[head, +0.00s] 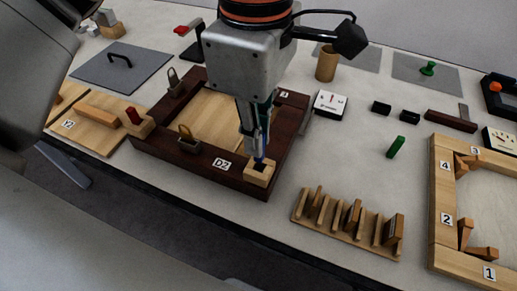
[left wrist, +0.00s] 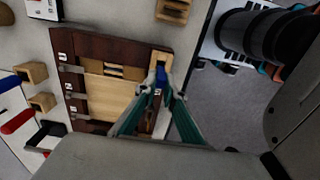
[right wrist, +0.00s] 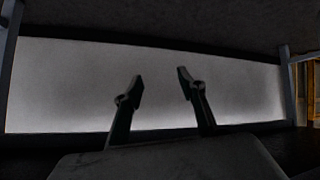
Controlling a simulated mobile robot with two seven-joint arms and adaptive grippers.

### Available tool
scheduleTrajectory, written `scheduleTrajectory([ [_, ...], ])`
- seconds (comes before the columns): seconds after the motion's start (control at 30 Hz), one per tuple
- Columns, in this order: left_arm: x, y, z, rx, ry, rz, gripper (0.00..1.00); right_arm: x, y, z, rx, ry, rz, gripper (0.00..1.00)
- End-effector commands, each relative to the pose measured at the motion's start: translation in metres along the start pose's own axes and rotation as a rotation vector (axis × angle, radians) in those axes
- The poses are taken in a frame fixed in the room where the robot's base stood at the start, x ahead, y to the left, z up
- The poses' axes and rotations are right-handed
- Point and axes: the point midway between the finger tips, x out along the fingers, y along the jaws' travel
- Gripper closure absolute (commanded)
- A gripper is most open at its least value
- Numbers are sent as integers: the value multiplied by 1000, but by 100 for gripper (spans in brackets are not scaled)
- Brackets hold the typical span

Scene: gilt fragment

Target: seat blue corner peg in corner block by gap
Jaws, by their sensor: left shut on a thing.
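The blue corner peg (head: 261,161) is between the fingertips of my left gripper (head: 257,150), which is shut on it. The peg is over or partly in a light wooden corner block (head: 259,175) at the near right corner of a dark wooden frame (head: 196,154) labelled D2. How deep the peg sits cannot be told. In the left wrist view the blue peg (left wrist: 159,77) shows between the fingertips (left wrist: 163,91), beside the light block (left wrist: 161,58). My right gripper (right wrist: 160,84) is open and empty in the right wrist view.
A block with a red top (head: 136,119) stands by the frame's left side. A wooden rack (head: 347,226) with several upright pieces lies to the right. A green block (head: 396,146) and a light wooden frame (head: 442,209) are farther right. The table's front edge is close.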

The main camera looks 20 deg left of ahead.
Motion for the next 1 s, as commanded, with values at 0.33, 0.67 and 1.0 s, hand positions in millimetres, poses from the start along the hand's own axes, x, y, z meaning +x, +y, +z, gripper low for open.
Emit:
scheduleTrajectory([
  [0.33, 39, 0, 0, 0, 0, -6, 100, 2, -2, -1, -1, 7, -5, 60],
  [0.67, 44, 0, 0, 0, 0, 1, 100, 4, 1, -10, -6, 23, -2, 60],
  [1.0, 47, 0, 0, 0, 0, 1, 74, 3, -1, -6, -4, 17, -5, 60],
])
